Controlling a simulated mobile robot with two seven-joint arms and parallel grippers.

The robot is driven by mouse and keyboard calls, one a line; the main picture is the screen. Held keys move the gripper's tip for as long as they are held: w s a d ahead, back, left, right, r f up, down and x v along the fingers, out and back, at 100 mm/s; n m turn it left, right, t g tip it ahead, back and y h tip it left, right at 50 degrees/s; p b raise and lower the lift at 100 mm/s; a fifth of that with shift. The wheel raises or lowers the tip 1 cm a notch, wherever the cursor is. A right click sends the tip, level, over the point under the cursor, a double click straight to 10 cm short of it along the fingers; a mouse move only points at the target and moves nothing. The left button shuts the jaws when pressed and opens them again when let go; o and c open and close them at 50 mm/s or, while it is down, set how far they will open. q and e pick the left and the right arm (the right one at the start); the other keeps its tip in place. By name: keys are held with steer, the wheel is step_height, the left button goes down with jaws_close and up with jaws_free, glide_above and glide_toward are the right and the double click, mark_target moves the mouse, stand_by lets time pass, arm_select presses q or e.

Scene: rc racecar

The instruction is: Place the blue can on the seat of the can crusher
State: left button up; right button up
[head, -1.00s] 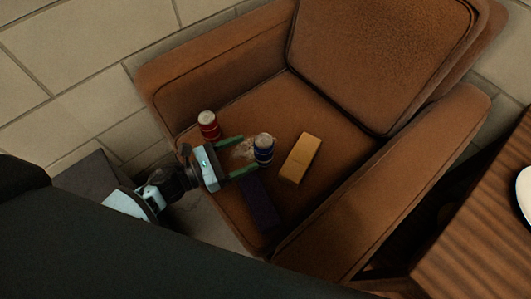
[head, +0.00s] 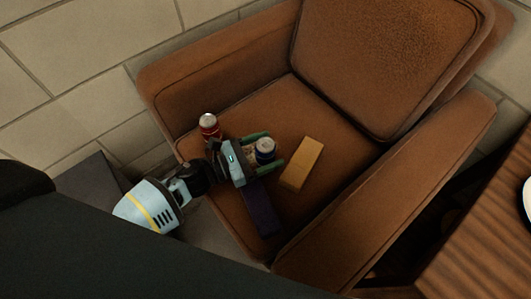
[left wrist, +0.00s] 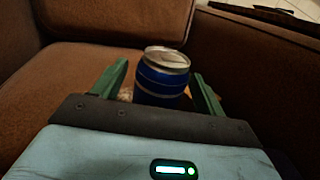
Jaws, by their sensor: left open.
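The blue can (head: 265,148) stands upright on the seat of a brown armchair, and it also shows in the left wrist view (left wrist: 162,78). My left gripper (head: 268,152) is open, with one green finger on each side of the can. In the left wrist view the can sits between the two fingers (left wrist: 160,84), with a gap visible at least on the left side. No can crusher can be made out for sure. My right gripper is not in view.
A red can (head: 209,126) stands behind the left gripper on the seat. A yellow block (head: 302,163) lies to the right, and a dark purple block (head: 261,208) lies in front. The armchair (head: 345,215) has raised arms. A wooden table (head: 480,235) is at the right.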

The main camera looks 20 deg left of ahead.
mark_target(270, 158)
arm_select(q)
steer(key=shift+w+d, duration=0.5)
steer(key=shift+d, duration=0.05)
steer(key=c, duration=1.1)
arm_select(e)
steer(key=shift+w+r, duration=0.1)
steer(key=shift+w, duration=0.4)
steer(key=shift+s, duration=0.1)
